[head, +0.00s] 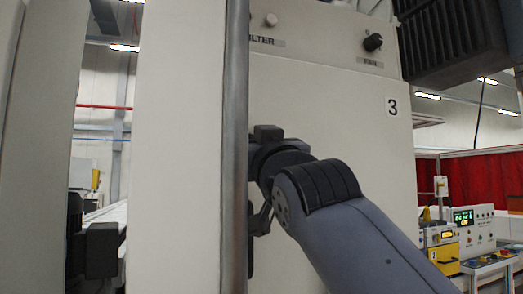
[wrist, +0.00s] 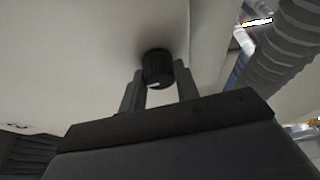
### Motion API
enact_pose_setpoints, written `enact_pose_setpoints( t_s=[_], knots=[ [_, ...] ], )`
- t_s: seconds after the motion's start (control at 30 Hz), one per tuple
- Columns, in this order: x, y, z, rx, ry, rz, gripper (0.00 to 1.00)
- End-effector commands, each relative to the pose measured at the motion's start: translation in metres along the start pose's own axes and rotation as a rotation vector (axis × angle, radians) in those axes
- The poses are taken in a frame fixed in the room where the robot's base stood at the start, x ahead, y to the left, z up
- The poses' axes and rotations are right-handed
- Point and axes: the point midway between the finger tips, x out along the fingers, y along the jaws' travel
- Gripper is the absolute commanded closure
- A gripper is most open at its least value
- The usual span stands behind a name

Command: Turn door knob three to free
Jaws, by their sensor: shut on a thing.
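The door knob (wrist: 157,64) is a round black knob on a pale panel in the wrist view, with a small white mark on its lower edge. My gripper (wrist: 158,86) has one finger on each side of the knob and is shut on it. In the head view my arm reaches the pale door marked 3 (head: 391,107) from the lower right. There a grey vertical bar and my own wrist hide the fingertips and the knob. The meaning of the white mark's angle cannot be read.
The grey vertical bar (head: 235,150) stands close to my wrist in the head view. A fan knob (head: 373,42) sits above the door. A dark ribbed unit (head: 450,40) hangs at upper right. A ribbed grey hose (wrist: 285,50) runs at right in the wrist view.

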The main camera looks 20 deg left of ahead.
Motion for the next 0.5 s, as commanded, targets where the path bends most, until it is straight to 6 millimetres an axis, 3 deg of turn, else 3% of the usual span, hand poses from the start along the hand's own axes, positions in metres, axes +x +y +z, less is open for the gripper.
enact_pose_setpoints(
  t_s=[0.5],
  knots=[
    [-0.0007, 0.0002, -0.0009, 0.104, 0.005, 0.044, 0.93]
  ],
)
